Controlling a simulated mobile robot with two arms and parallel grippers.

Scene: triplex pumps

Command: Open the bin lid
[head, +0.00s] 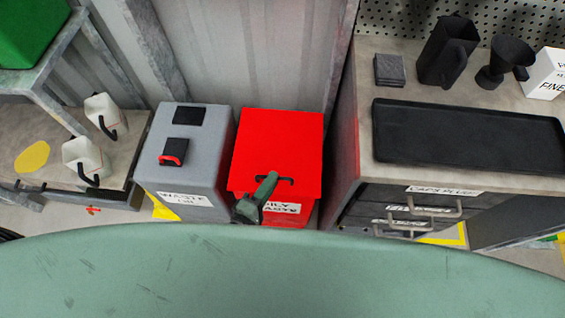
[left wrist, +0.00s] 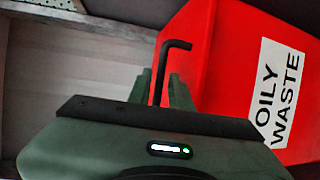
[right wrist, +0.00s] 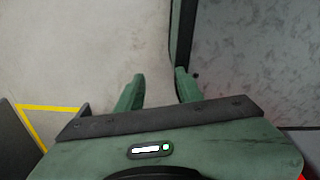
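The red bin (head: 279,140), labelled oily waste, stands at the middle of the head view. Its lid looks closed. A black bar handle (head: 286,181) is at the front edge of the lid; it also shows in the left wrist view (left wrist: 180,45). My left gripper (head: 267,182) is at the handle, with its fingers on either side of the bar and close against it. The left wrist view shows these fingers (left wrist: 161,85) around the bar. My right gripper (right wrist: 159,85) is open and empty above bare floor, and is hidden in the head view.
A grey waste oil bin (head: 194,145) stands close on the left. A workbench with drawers and a black tray (head: 465,138) is close on the right. White jugs (head: 85,158) stand on a low shelf at far left. A metal wall is behind.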

